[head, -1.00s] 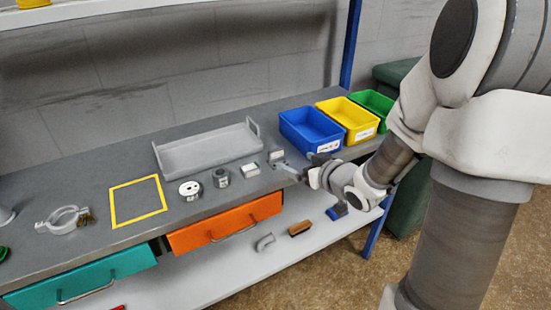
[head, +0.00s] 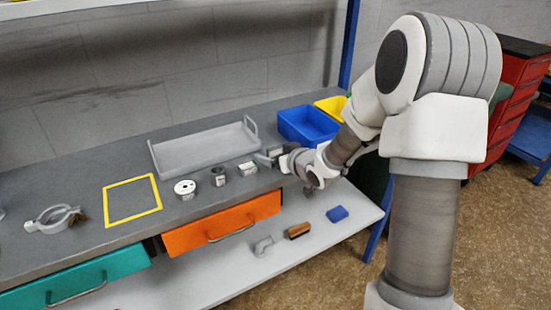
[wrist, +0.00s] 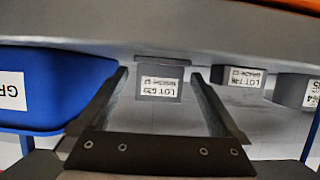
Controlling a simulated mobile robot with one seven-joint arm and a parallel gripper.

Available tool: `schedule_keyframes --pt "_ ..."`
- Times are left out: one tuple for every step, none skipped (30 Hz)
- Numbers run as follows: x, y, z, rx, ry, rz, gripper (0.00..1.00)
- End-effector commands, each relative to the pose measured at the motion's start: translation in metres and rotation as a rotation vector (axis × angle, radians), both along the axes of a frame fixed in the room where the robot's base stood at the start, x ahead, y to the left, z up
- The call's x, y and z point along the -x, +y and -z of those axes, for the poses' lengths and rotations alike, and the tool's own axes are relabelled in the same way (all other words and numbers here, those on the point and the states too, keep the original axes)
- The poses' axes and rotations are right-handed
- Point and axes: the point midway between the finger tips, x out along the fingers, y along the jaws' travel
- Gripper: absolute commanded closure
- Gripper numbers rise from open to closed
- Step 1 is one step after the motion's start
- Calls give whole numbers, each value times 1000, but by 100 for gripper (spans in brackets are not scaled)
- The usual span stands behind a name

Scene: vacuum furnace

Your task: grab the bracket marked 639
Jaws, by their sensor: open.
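In the wrist view a grey bracket (wrist: 158,90) with a white label stands straight ahead of my gripper (wrist: 160,72). The label's first line appears to read LOT 639, but the small print is blurred. My gripper is open, with one finger on each side of the bracket in the picture and no visible contact. In the head view my gripper (head: 268,158) is low at the bench's front edge, right of a small grey block (head: 247,169) with a white top. The bracket is mostly hidden there by the gripper.
A second labelled grey part (wrist: 243,76) stands close to the right finger in the wrist view. A blue bin (head: 308,125) is close behind my gripper. A grey tray (head: 203,150) and a yellow-outlined square (head: 132,201) lie leftward. An orange drawer (head: 222,224) is below.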

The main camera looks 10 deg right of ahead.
Motion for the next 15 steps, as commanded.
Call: schedule_keyframes --pt "0 0 0 0 0 0 0" --pt "0 0 0 0 0 0 0" --pt "0 0 0 0 0 0 0" --pt "0 0 0 0 0 0 5" --pt "0 0 0 0 0 0 11" --pt "0 0 0 0 0 0 18" --pt "0 0 0 0 0 0 23" --pt "0 0 0 0 0 1 29" --pt "0 0 0 0 0 0 36" --pt "0 0 0 0 0 1 41" --pt "0 -1 0 0 0 1 47" --pt "0 -1 0 0 0 1 54" --pt "0 0 0 0 0 1 59" --pt "0 -1 0 0 0 1 65" --pt "0 -1 0 0 0 1 72"
